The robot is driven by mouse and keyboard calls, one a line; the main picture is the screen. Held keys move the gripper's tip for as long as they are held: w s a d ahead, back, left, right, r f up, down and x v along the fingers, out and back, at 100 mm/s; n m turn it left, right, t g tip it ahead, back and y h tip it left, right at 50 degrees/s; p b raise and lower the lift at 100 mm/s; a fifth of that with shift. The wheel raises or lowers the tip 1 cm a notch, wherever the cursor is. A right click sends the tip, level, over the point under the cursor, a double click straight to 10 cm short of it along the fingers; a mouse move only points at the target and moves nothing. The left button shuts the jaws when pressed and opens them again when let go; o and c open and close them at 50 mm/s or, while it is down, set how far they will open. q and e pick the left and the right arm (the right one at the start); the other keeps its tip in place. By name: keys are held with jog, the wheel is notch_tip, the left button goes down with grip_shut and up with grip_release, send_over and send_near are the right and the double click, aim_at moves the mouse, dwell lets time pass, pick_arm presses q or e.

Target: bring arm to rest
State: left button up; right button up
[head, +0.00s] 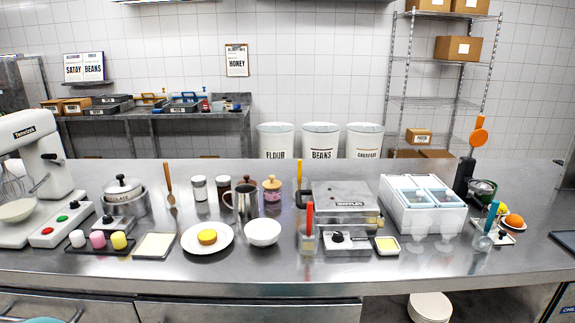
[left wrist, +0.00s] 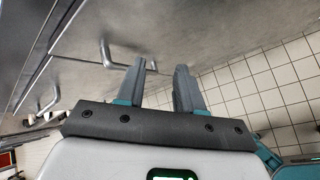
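My left gripper (left wrist: 160,72) shows in the left wrist view. Its two grey fingers stand apart with nothing between them, so it is open and empty. It hangs in front of steel drawer fronts with bar handles (left wrist: 106,50), over the tiled floor (left wrist: 262,95). The fingers look clear of the handles, though the exact gap cannot be told. In the head view neither gripper shows. My right gripper is in no frame.
Stacked plates (head: 430,306) sit on a shelf below.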

pick_arm(q)
jog(key=s+d+f+m+g+h, duration=0.2)
jog(key=s+f+m+g+h, duration=0.15)
jog(key=s+f+m, duration=0.55)
jog(key=s+d+f+m+g+h, duration=0.1)
jog(key=s+d+f+m+g, duration=0.1)
jog(key=s+m, duration=0.6)
jog(key=s+d+f+m+g+h, duration=0.2)
jog(key=s+d+m, duration=0.3)
jog(key=s+m, duration=0.3)
jog(key=shift+f+m+g+p, duration=0.3)
jog(key=shift+f+g, duration=0.45)
jog(key=shift+f, duration=0.05)
jog(key=shift+d, duration=0.1)
